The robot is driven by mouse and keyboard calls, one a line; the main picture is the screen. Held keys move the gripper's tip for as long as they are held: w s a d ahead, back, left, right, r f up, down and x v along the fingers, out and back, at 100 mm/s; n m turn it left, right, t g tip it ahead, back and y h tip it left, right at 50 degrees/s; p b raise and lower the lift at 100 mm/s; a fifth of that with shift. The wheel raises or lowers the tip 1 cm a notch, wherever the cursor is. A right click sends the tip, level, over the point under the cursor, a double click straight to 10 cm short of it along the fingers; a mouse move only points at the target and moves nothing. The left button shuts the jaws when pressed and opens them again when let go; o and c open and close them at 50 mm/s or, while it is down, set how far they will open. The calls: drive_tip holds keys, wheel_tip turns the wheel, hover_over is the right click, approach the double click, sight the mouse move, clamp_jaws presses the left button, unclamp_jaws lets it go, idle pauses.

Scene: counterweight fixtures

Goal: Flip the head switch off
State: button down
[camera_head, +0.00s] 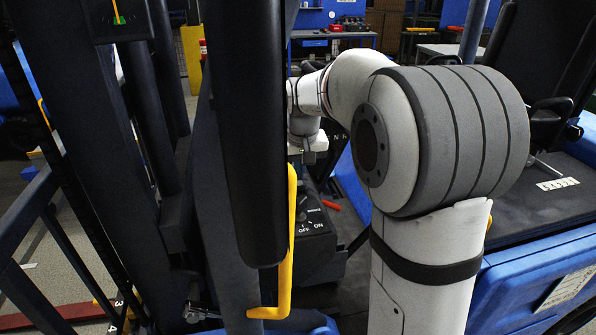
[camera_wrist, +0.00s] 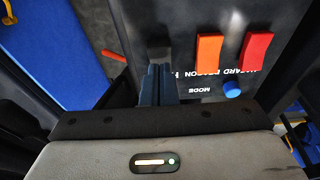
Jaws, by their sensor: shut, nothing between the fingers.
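The control panel (camera_wrist: 120,20) is dark and fills the upper middle of the wrist view. A dark switch (camera_wrist: 158,50) sits left of the orange and red ones, and its label is mostly hidden behind my fingers, with only an "H" showing. I take it to be the head switch; its on or off position is not clear. My gripper (camera_wrist: 157,72) is shut and empty, its fingertips right at this dark switch; whether they touch it I cannot tell. In the head view my wrist (camera_head: 312,145) is above the dark console, with the fingers hard to make out.
An orange switch (camera_wrist: 209,52) marked beacon, a red switch (camera_wrist: 256,50) marked hazard and a blue mode button (camera_wrist: 232,89) are close by. In the head view a yellow handle (camera_head: 287,255) and dark mast posts stand left of an OFF/ON console (camera_head: 315,240).

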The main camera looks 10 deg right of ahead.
sight(299, 184)
drive_tip(key=r+p, duration=0.1)
drive_tip(key=r, duration=0.2)
drive_tip(key=r+p, duration=0.1)
drive_tip(key=shift+w+r+p, duration=0.3)
drive_tip(key=shift+w, duration=0.1)
drive_tip(key=w+b+v, duration=0.1)
drive_tip(key=v, duration=0.7)
drive_tip(key=shift+r+b, duration=0.3)
drive_tip(key=shift+r, duration=0.2)
drive_tip(key=shift+s, duration=0.1)
